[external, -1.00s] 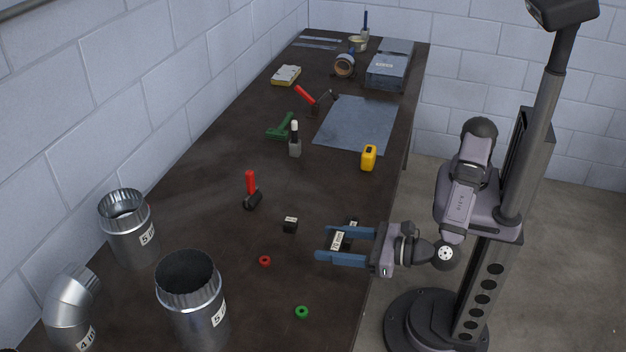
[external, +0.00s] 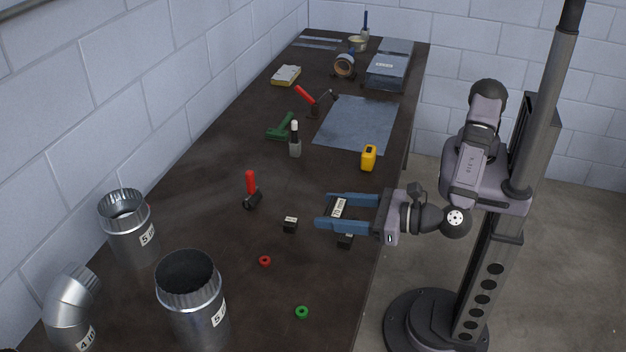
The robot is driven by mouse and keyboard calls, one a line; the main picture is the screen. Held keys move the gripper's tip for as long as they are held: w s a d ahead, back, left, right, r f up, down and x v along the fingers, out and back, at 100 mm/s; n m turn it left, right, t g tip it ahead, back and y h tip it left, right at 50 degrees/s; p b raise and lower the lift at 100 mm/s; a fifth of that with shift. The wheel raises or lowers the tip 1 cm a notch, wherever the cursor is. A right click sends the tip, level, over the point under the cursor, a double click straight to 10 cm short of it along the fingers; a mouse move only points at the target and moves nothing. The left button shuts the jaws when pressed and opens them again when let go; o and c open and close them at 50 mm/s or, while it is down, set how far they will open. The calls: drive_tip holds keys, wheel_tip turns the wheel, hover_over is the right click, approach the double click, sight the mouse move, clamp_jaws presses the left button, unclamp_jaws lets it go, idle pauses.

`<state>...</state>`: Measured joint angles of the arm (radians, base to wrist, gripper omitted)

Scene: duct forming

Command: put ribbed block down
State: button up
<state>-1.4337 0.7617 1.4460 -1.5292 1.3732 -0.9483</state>
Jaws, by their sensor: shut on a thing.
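My gripper (external: 324,211) reaches left over the right part of the dark bench, its two blue fingers pointing left. It is shut on a dark block with a white label, which I take to be the ribbed block (external: 339,208). The block sits between the fingers and appears to be above the bench; the exact gap below it cannot be told. Its ribs are too small to make out. Another small dark block (external: 345,242) shows just below the near finger, partly hidden by it.
A small labelled black block (external: 290,225) stands left of my gripper. A red ring (external: 265,261) and a green ring (external: 302,312) lie nearer. A red-handled tool (external: 251,189) is farther left, a yellow tool (external: 369,158) behind. Metal ducts (external: 190,300) stand front left.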

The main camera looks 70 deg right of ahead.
drive_tip(key=shift+w+d+f, duration=0.2)
drive_tip(key=shift+w, duration=0.15)
drive_tip(key=w+d+f+m+h+b, duration=0.1)
drive_tip(key=w+d+h+b, duration=0.1)
drive_tip(key=w+d+b, duration=0.25)
drive_tip(key=m+g+h+b, duration=0.1)
drive_tip(key=m+h+b, duration=0.3)
drive_tip(key=b, duration=0.6)
hover_over(310, 190)
drive_tip(key=shift+f, duration=4.35)
drive_tip(key=shift+d+f, duration=0.1)
drive_tip(key=shift+f, duration=4.75)
drive_tip(key=shift+f, duration=0.1)
